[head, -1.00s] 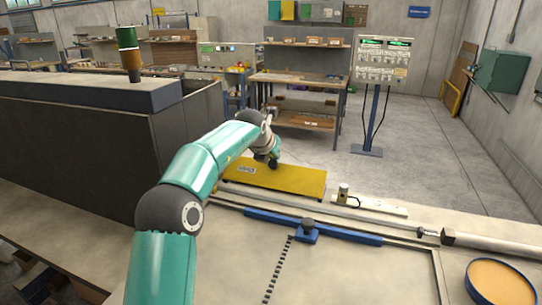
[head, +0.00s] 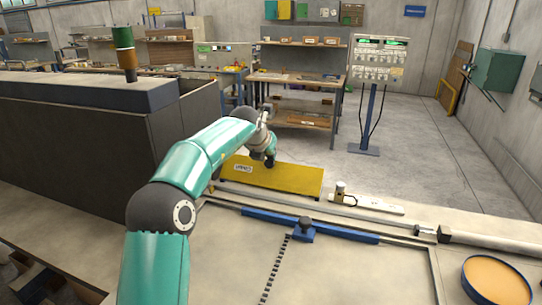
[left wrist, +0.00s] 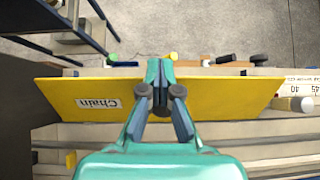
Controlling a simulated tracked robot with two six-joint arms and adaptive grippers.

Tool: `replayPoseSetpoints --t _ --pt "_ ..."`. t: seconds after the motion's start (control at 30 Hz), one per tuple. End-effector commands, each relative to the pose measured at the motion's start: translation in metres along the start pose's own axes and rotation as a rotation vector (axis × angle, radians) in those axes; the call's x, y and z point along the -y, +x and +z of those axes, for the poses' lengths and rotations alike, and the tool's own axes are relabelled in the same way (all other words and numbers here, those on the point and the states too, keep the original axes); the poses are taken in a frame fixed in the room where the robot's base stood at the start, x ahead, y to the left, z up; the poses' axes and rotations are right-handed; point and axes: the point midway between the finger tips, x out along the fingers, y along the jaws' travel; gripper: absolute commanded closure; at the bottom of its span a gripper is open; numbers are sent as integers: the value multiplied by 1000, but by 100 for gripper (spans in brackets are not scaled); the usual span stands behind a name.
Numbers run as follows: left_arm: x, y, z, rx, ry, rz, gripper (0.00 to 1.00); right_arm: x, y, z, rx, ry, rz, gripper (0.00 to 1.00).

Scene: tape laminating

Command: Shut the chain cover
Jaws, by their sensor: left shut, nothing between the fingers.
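The chain cover is a long yellow panel (head: 290,180) with a white label, at the back edge of the bench in the head view. In the left wrist view the yellow panel (left wrist: 225,95) fills the middle, its label reading "Chain". Its upper edge there looks wider than its lower edge, so it seems tilted. My left gripper (head: 270,163) is shut and empty, at the cover's far side in the head view. Its fingertips (left wrist: 159,66) overlap the panel's upper edge in the wrist view; I cannot tell whether they touch. My right gripper is not in view.
A blue rail with a dark knob (head: 304,224) lies in front of the cover. A white ruler strip (head: 385,205) and a metal rod lie to its right. A round orange-topped dish (head: 497,280) stands at the front right. A dark wall (head: 80,135) rises on the left.

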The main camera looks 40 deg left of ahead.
Motion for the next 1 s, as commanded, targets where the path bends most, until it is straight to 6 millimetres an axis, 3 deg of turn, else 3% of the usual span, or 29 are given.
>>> replayPoseSetpoints --t 0.4,0.7,0.77,0.87,1.0 --pt "0 -78 0 1 0 -1 100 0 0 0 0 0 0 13" --pt "0 -108 5 25 -2 -1 100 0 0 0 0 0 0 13" --pt "-2 -110 14 67 5 6 100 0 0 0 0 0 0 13" --pt "-15 -115 44 201 75 72 100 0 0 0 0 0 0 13" --pt "-35 -145 111 482 308 232 100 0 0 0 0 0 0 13"
